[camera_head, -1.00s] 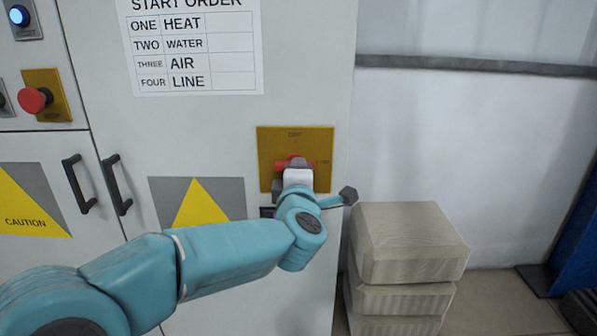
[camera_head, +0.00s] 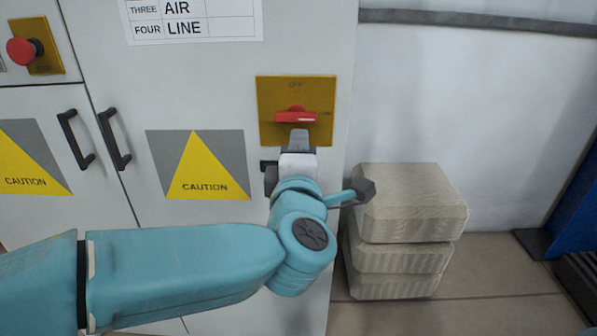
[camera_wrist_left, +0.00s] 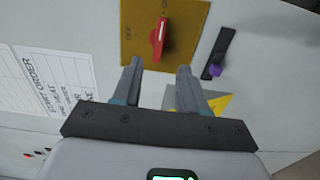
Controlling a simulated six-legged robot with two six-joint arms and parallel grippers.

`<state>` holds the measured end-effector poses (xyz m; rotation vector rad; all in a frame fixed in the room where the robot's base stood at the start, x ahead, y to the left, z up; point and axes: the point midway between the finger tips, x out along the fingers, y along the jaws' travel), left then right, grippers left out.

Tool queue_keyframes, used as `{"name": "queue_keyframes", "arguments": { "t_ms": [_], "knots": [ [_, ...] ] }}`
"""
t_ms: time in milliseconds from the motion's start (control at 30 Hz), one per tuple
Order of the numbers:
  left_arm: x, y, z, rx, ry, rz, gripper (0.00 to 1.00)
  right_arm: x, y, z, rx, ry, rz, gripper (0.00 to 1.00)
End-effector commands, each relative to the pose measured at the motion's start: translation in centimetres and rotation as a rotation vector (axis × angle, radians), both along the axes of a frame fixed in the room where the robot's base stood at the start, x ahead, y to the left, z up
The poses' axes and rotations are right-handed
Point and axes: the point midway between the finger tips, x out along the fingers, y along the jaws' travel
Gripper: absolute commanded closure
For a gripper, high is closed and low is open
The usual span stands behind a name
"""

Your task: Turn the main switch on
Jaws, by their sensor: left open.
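The main switch is a red handle (camera_head: 295,117) on a yellow plate (camera_head: 268,97) on the grey cabinet. The handle lies level, in line with the ON label at the plate's right; OFF is at the top. In the left wrist view the red handle (camera_wrist_left: 159,42) points toward ON, away from OFF. My left gripper (camera_head: 298,138) is just below the handle in the head view. In the left wrist view its open, empty fingers (camera_wrist_left: 160,78) are spread apart, with the handle beyond their tips and clear of them. My right gripper is not in view.
A black latch (camera_wrist_left: 214,55) with a purple part is near the plate. Two black door handles (camera_head: 114,138) and caution signs (camera_head: 198,165) are to the left, with a red stop button (camera_head: 22,51). Stacked beige blocks (camera_head: 410,205) stand right of the cabinet.

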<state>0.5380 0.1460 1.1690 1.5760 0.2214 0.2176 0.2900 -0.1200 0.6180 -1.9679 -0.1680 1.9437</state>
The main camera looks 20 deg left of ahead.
Motion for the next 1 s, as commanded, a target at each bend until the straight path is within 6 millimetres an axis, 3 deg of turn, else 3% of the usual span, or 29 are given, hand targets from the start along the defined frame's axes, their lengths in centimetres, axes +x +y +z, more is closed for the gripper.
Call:
{"name": "queue_keyframes", "arguments": {
  "t_ms": [100,300,633,733,767,867,1000],
  "knots": [
    [-2.3,-0.7,0.0,0.001,-0.002,-0.004,0.57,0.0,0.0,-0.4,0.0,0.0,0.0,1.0],
    [-4.2,-1.2,0.0,0.001,0.0,-0.001,0.57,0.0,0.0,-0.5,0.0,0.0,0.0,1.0],
    [-4.3,-1.2,0.0,0.001,0.001,0.001,0.57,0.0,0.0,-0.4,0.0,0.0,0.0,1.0],
    [-3.7,0.1,-0.6,0.005,0.021,0.034,0.57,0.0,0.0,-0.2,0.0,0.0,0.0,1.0],
    [-3.2,0.7,-1.3,0.015,0.04,0.053,0.57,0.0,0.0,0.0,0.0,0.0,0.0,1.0],
    [-0.9,3.4,-6.2,0.068,0.157,0.13,0.57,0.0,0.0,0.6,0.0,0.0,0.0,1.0],
    [1.2,7.3,-17.2,0.222,0.394,0.162,0.57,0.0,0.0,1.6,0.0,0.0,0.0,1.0]
  ]
}}
